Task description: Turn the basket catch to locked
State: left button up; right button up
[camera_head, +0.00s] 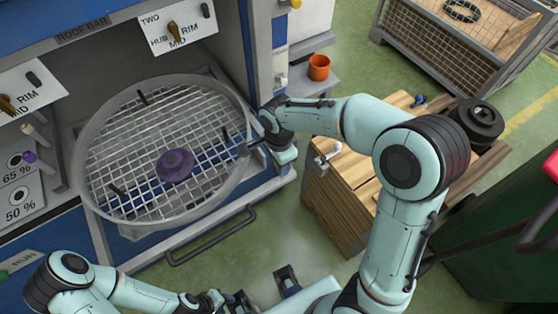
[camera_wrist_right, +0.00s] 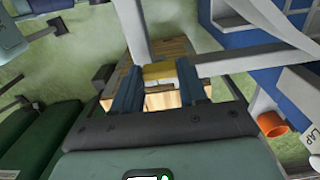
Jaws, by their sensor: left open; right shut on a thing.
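The round wire basket (camera_head: 150,199) with a grey rim and a purple knob (camera_head: 175,165) at its middle lies in the bay of the blue machine. My right gripper (camera_head: 249,147) is at the right side of the basket's rim. I cannot tell whether that piece is the basket catch; the gripper hides this spot in the head view. My left gripper (camera_head: 264,292) is open and empty, low in front of the machine, clear of the basket.
A grey bar handle (camera_head: 212,238) juts from the machine's front. An orange cup (camera_head: 319,67) stands on a shelf to the right. A wooden box (camera_head: 335,205) stands below my right arm. A mesh crate (camera_head: 440,38) is at the back right. Green floor lies between.

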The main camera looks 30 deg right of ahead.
dwell(0.3)
jog(key=o, duration=1.1)
jog(key=shift+c, duration=0.2)
jog(key=shift+r, duration=0.1)
notch_tip(320, 180, up, 13)
jog(key=p, duration=0.1)
jog(key=shift+r+p, duration=0.15)
jog(key=shift+p, duration=0.25)
